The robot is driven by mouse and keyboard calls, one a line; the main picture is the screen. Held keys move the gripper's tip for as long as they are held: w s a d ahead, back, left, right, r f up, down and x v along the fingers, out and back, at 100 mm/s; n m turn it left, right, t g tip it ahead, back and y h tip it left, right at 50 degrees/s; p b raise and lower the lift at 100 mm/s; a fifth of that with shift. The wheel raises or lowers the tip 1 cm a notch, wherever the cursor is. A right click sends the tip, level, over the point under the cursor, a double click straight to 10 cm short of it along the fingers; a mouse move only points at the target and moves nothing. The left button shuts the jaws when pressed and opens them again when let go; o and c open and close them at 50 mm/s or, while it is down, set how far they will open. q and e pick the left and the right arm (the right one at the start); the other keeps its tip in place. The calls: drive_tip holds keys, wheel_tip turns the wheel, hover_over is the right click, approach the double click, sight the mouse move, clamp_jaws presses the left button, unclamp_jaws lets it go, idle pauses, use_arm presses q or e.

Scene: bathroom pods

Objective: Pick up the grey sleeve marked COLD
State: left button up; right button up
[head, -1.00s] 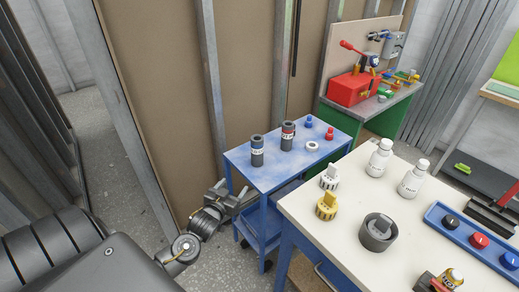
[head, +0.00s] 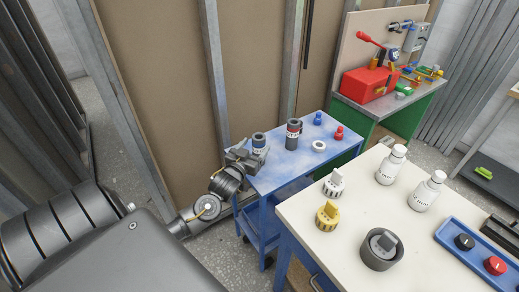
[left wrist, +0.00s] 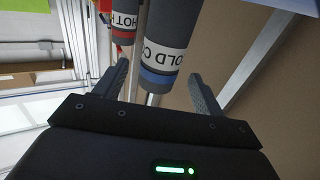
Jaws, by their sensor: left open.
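The grey sleeve marked COLD (head: 259,141) stands upright on the blue cart, partly hidden behind my gripper in the head view. In the left wrist view the COLD sleeve (left wrist: 170,30) shows a white label reading "OLD C" and a blue band. My left gripper (head: 246,156) is at the cart's near left edge, close to the sleeve. In the left wrist view the left gripper (left wrist: 158,72) is open, with the sleeve's banded end in line with the gap between its fingers. I cannot tell whether they touch. My right gripper is not in view.
A dark sleeve marked HOT with a red band (head: 293,135) stands just right of the COLD one. The blue cart (head: 282,171) also holds a white ring (head: 319,146) and small blue (head: 318,118) and red (head: 339,132) pieces. A white-topped table (head: 310,208) stands at right.

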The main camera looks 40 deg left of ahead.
use_arm(q)
drive_tip(key=shift+w+r, duration=0.1)
drive_tip(key=shift+w, duration=0.05)
drive_tip(key=p+x, duration=0.1)
drive_tip(key=x, duration=0.4)
drive_tip(key=shift+p, duration=0.3)
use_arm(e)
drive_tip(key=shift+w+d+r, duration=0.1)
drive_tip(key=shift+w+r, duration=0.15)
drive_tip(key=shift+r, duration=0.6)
use_arm(q)
drive_tip(key=shift+c, duration=0.4)
drive_tip(key=c, duration=1)
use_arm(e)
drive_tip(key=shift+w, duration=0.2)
